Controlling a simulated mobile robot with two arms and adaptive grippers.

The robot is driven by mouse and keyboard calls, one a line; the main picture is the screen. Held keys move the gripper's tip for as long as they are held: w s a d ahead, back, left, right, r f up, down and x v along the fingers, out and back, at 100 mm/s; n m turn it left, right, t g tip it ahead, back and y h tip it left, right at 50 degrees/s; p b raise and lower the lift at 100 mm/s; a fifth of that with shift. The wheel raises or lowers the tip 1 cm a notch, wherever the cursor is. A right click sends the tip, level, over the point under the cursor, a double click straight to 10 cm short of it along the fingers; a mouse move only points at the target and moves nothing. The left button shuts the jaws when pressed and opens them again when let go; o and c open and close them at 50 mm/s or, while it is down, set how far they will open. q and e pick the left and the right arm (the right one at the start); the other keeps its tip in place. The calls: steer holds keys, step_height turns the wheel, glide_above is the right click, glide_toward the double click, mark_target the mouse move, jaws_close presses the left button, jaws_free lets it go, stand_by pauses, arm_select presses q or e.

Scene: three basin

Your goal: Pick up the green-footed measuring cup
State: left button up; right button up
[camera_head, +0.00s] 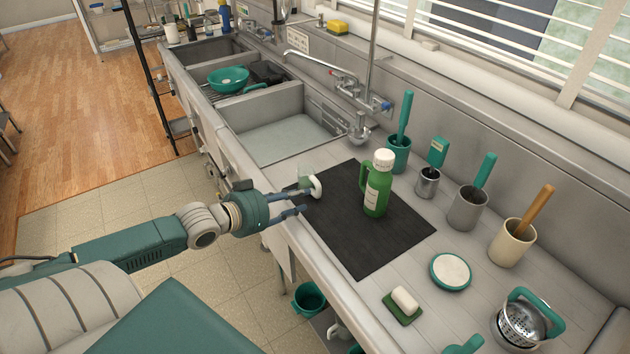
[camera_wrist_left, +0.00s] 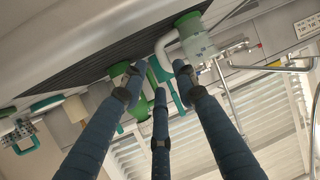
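The measuring cup (camera_head: 306,183) stands at the near left corner of the dark mat, with a clear body and a pale handle. Its green foot shows in the left wrist view, where the cup (camera_wrist_left: 198,45) appears inverted. My left gripper (camera_head: 304,202) is at the counter's front edge, just in front of the cup; its fingers partly cover the cup's lower part. In the left wrist view its fingers (camera_wrist_left: 158,78) are spread and empty, with the cup beyond the right-hand fingertip. Contact cannot be told. My right gripper is not in view.
A green bottle (camera_head: 377,187) stands on the mat (camera_head: 365,240), right of the cup. Several utensil holders line the back wall. A soap dish (camera_head: 403,312) and a round green-rimmed dish (camera_head: 450,271) lie to the right. An empty sink basin (camera_head: 285,138) is behind left.

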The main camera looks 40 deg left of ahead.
mark_target(318, 192)
arm_select(q)
steer(key=x, duration=0.3)
steer(key=shift+w+f, duration=0.15)
steer(key=shift+w, duration=0.3)
steer(key=shift+w+d, duration=0.2)
steer(key=shift+w, duration=0.4)
steer(key=x, duration=0.3)
steer(key=shift+w+d+f+p, duration=0.1)
steer(key=shift+w+p, duration=0.05)
steer(key=shift+p, duration=0.25)
steer(key=shift+w+f, duration=0.15)
steer(key=shift+w, duration=0.15)
jaws_close()
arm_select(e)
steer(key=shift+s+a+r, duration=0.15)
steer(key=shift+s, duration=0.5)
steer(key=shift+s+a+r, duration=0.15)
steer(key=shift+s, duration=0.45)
